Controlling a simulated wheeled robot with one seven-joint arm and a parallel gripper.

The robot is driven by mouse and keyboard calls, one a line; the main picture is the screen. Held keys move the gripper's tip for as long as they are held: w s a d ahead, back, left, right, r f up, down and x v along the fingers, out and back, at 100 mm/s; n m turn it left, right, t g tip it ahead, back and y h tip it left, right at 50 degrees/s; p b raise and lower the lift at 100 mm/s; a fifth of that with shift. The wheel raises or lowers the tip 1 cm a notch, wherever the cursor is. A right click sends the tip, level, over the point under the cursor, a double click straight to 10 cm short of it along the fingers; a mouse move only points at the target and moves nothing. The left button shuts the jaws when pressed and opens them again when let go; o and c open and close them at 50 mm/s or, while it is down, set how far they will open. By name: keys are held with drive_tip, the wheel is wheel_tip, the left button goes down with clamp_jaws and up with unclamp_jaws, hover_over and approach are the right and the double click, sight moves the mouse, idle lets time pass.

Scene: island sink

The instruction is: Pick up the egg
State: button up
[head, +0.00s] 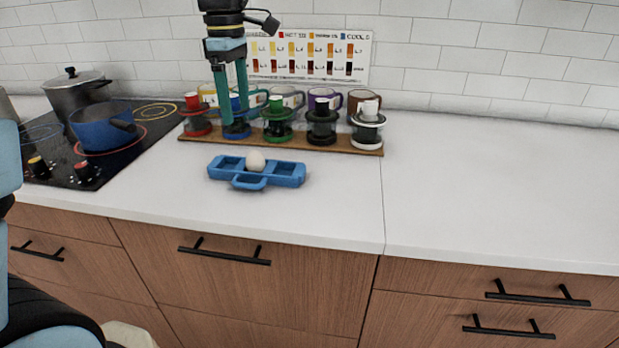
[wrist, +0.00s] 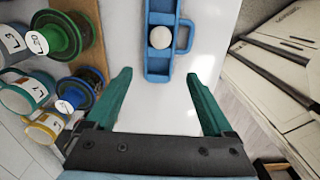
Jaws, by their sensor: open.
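A white egg (head: 255,161) sits in the middle compartment of a blue tray (head: 290,173) on the white counter, in front of the wooden board. In the wrist view the egg (wrist: 160,37) shows near the top centre, in the blue tray (wrist: 157,66). My gripper (head: 233,98) points down over the left part of the board, behind and left of the tray in the head view. Its two teal fingers (wrist: 160,76) are spread apart with nothing between them. The egg lies beyond the fingertips, apart from them.
A wooden board (head: 343,146) holds several coloured coffee makers, with mugs behind. A black cooktop (head: 72,176) with a blue pan (head: 97,128) and a dark pot (head: 75,92) is at the left. The counter (head: 480,190) at the right is clear. A chart (head: 320,60) stands against the tiled wall.

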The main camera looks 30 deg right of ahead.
sight(254, 151)
drive_tip(key=shift+s+d+f, duration=0.25)
drive_tip(key=shift+s+d, duration=0.1)
drive_tip(key=shift+d, duration=0.15)
drive_tip(key=shift+s+d+f, duration=0.25)
drive_tip(key=shift+s+d, duration=0.05)
drive_tip(key=shift+d, duration=0.15)
wheel_tip(254, 151, down, 4)
drive_tip(key=shift+r+p, duration=0.15)
drive_tip(key=shift+p, duration=0.2)
drive_tip(key=shift+s+f+p, duration=0.15)
drive_tip(key=shift+f+p, duration=0.25)
drive_tip(key=shift+f, duration=1.1)
drive_tip(key=shift+s+f+p, duration=0.1)
drive_tip(key=shift+f+p, duration=0.3)
drive_tip(key=shift+f, duration=1.1)
drive_tip(key=shift+c, duration=0.4)
drive_tip(key=c, duration=0.8)
